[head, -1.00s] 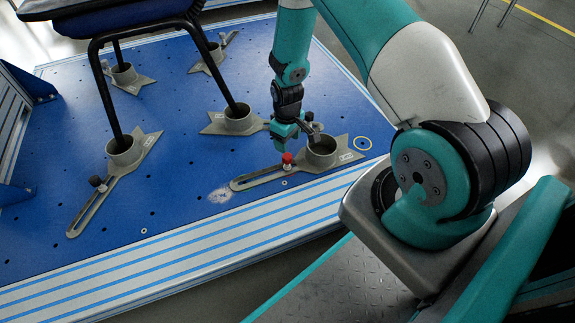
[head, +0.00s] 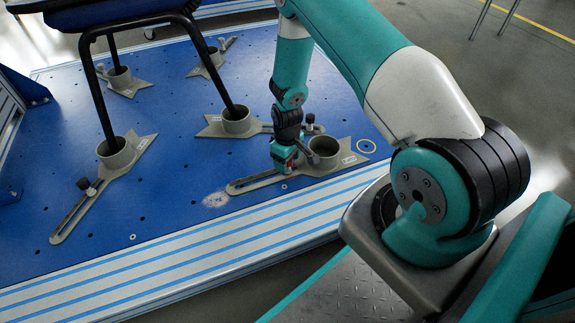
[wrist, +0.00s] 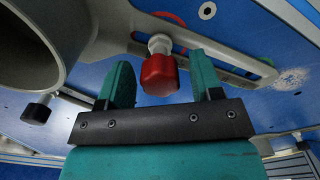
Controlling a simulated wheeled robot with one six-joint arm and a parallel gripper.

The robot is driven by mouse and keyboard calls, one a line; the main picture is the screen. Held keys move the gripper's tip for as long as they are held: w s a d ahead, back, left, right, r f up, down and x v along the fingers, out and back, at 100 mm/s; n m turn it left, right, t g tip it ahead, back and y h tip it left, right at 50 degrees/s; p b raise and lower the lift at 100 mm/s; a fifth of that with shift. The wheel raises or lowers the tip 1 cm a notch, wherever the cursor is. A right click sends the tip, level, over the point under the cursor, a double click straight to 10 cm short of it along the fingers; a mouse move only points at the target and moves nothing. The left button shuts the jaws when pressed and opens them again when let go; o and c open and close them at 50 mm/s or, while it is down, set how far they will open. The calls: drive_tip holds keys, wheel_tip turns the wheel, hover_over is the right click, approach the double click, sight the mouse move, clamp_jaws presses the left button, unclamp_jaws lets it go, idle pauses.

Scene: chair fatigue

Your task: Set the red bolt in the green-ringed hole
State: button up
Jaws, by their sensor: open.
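The red bolt (wrist: 159,74) has a red knob on a pale shank and stands in the slotted arm of a grey chair-foot clamp (head: 325,152). My gripper (wrist: 160,60) is open, with one finger on each side of the red knob in the wrist view. Gaps show between knob and fingers. In the head view my gripper (head: 284,157) is low over the slotted arm and hides most of the bolt. A red ring arc (wrist: 158,17) shows behind the bolt.
A chair's black legs (head: 103,95) stand in other clamp cups. A black knob (head: 84,184) sits on the front left clamp. The clamp's cup (wrist: 30,40) is close to my gripper on the left in the wrist view. Bare blue plate lies around the slotted arm.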

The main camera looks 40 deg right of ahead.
drive_tip(key=c, duration=0.8)
drive_tip(key=shift+r+p, duration=2.45)
drive_tip(key=shift+r, duration=0.2)
drive_tip(key=shift+r+p, duration=1.9)
drive_tip(key=shift+r, duration=0.05)
drive_tip(key=shift+r, duration=0.1)
